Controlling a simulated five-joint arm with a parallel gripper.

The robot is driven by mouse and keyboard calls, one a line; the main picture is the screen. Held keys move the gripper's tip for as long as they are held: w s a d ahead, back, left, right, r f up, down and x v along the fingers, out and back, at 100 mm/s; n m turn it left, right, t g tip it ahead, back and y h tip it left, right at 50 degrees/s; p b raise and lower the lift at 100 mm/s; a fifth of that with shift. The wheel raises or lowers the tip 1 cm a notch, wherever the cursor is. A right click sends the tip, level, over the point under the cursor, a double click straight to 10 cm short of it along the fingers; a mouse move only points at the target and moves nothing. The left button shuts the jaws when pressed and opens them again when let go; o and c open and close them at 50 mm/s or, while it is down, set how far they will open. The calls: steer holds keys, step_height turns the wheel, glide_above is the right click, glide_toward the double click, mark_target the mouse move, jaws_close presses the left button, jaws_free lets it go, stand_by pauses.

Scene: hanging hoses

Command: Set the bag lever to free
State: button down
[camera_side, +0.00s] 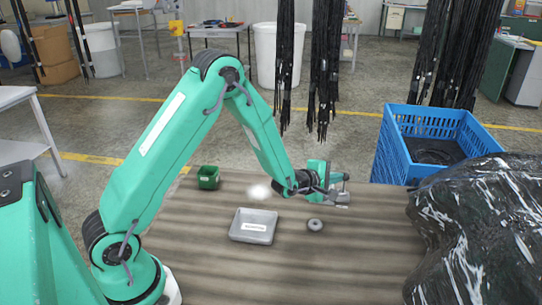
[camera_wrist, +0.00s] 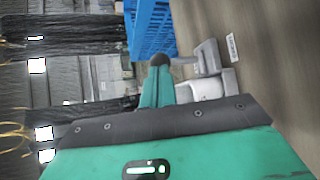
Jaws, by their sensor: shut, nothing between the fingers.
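My gripper (camera_side: 343,195) is low over the right middle of the table in the side view, its grey end pointing right. It is shut and holds nothing. In the wrist view its grey end (camera_wrist: 207,60) shows right of the middle, beside a teal part with a black rounded tip, seemingly my own. The black plastic bag (camera_side: 478,235), glossy and wrinkled, fills the lower right of the side view, apart from my gripper. I cannot make out the bag lever for sure in either view. A small white label (camera_wrist: 232,47) shows beside the grey end in the wrist view.
A grey ring (camera_side: 315,225) lies just below my gripper. A labelled grey tray (camera_side: 240,234) and a small green bin (camera_side: 208,182) stand left on the brown table (camera_side: 340,275). A blue crate (camera_side: 393,158) stands behind right. Black hoses (camera_side: 325,70) hang behind.

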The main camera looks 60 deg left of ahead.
steer(key=shift+w+a+r, duration=0.15)
steer(key=shift+w+a, duration=0.25)
steer(key=shift+a, duration=0.05)
steer(key=shift+r, duration=0.25)
stand_by(0.5)
steer(key=shift+r, duration=0.4)
steer(key=shift+r, duration=0.15)
steer(key=shift+r, duration=0.1)
steer(key=a+r+v, duration=0.1)
steer(key=v, duration=1.2)
steer(key=shift+a+r+n+y, duration=0.3)
